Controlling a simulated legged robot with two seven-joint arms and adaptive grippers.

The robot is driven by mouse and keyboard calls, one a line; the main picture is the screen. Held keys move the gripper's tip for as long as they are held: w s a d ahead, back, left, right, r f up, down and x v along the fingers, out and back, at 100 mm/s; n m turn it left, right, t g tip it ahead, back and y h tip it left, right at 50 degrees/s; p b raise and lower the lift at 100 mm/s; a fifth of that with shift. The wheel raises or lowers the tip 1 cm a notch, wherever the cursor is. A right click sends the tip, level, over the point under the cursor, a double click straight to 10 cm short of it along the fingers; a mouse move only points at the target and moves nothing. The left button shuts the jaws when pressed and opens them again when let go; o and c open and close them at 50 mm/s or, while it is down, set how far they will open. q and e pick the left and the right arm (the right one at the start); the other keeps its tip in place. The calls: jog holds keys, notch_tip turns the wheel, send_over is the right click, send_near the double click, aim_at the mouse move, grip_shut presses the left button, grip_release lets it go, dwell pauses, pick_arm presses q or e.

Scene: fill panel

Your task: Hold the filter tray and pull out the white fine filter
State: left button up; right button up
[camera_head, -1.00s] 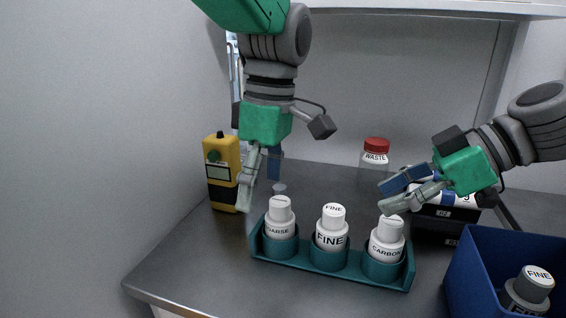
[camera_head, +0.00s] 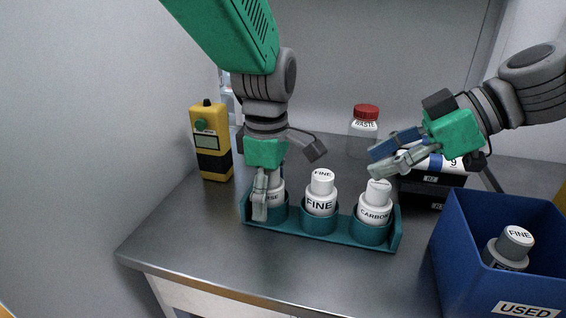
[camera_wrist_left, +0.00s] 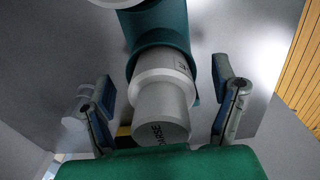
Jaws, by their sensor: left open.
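The teal filter tray (camera_head: 340,232) stands on the metal table with three filters in its cups. The white filter marked FINE (camera_head: 320,192) is upright in the middle cup. The CARBON filter (camera_head: 375,203) is in the right cup. The COARSE filter (camera_head: 277,193) is in the left cup, partly hidden by my left gripper (camera_head: 266,198). In the left wrist view the open fingers of my left gripper stand on either side of the COARSE filter (camera_wrist_left: 163,100), apart from it. My right gripper (camera_head: 381,163) is above and behind the CARBON filter; its two fingers are spread and empty.
A blue bin (camera_head: 465,255) marked USED stands at the right, holding a grey filter labelled FINE (camera_head: 508,248). A yellow meter (camera_head: 210,140) stands at the left back. A red-capped WASTE jar (camera_head: 364,130) and a dark box (camera_head: 425,188) are behind the tray. The table's front is clear.

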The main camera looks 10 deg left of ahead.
pick_arm(q)
jog(key=shift+d+f, duration=0.1)
jog(key=shift+f, duration=0.65)
jog(key=c, duration=1.4)
